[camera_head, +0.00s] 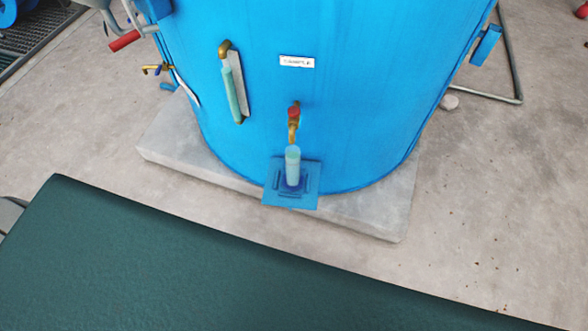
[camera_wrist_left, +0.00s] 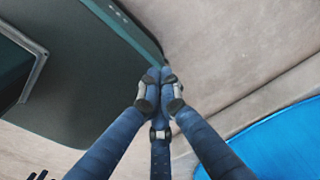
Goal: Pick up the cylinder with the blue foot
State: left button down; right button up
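The cylinder (camera_head: 293,166) is a slim, pale, translucent tube. It stands upright on a small blue shelf (camera_head: 308,197) at the front of a large blue vessel (camera_head: 345,120). A brass tap with a red handle (camera_head: 293,113) is just above the cylinder's top. My left gripper (camera_wrist_left: 160,76) shows only in the left wrist view, its fingertips drawn together with nothing visible between them. The cylinder does not show in that view. Neither gripper shows in the head view.
The vessel stands on a concrete plinth (camera_head: 385,218). A sight glass (camera_head: 232,92) and a label (camera_head: 297,62) are on its wall. A dark green surface (camera_head: 150,270) fills the front left. Pipes and a red-handled lever (camera_head: 124,41) stick out at upper left. Concrete floor at right is mostly clear.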

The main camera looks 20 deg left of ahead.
aim_at(293, 179)
jog(key=j+z, duration=0.4)
jog(key=j, duration=0.2)
jog(key=j+z, duration=0.4)
jog(key=j, duration=0.25)
jog(key=k+j+z, duration=0.15)
jog(key=j+z, duration=0.25)
jog(key=j, duration=0.15)
